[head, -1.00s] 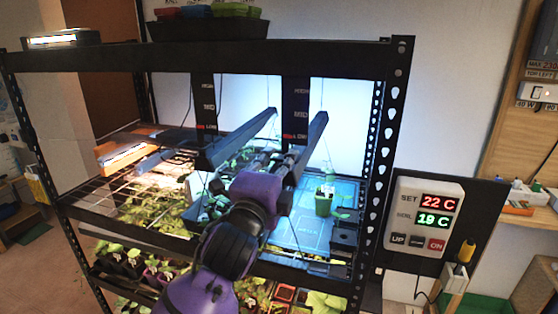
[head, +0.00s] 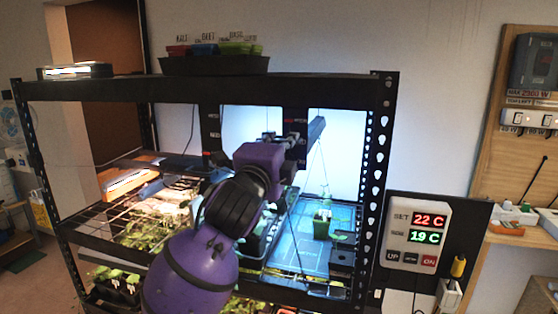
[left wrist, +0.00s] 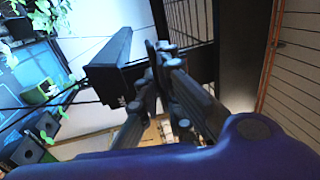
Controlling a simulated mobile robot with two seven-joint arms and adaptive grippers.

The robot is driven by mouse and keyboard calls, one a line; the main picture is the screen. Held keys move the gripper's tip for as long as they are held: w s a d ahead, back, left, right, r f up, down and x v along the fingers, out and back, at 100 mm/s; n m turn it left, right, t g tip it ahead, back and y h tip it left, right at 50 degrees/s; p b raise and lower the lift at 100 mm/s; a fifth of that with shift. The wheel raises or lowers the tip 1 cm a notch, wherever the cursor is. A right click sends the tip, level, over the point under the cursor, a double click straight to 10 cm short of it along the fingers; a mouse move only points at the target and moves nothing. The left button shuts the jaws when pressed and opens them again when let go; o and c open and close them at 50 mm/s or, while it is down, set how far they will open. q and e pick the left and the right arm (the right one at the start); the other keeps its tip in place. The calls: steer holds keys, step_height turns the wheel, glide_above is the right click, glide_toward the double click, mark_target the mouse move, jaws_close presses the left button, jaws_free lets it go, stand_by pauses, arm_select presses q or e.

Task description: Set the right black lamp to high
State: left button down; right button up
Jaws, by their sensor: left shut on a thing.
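The right black lamp (head: 317,130) is a dark bar hung inside the rack's right half, its near part behind a label strip (head: 295,130) whose words are hard to read. It also shows in the left wrist view (left wrist: 108,66). My right gripper is in no view.
The black rack's top beam (head: 150,88) and right post (head: 377,190) frame the lamps. A control box (head: 416,236) shows 22 C and 19 C at right. Seed trays (head: 215,65) sit on top.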

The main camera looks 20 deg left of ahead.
arm_select(q)
steer(key=shift+r, duration=0.55)
steer(key=c, duration=2.2)
jaws_free()
steer(key=shift+o, duration=1.3)
steer(key=shift+f, duration=0.15)
steer(key=shift+s+f, duration=0.1)
steer(key=shift+f, duration=0.05)
steer(key=s, duration=0.4)
steer(key=s+f, duration=0.1)
steer(key=s, duration=0.2)
steer(key=shift+s+a, duration=0.1)
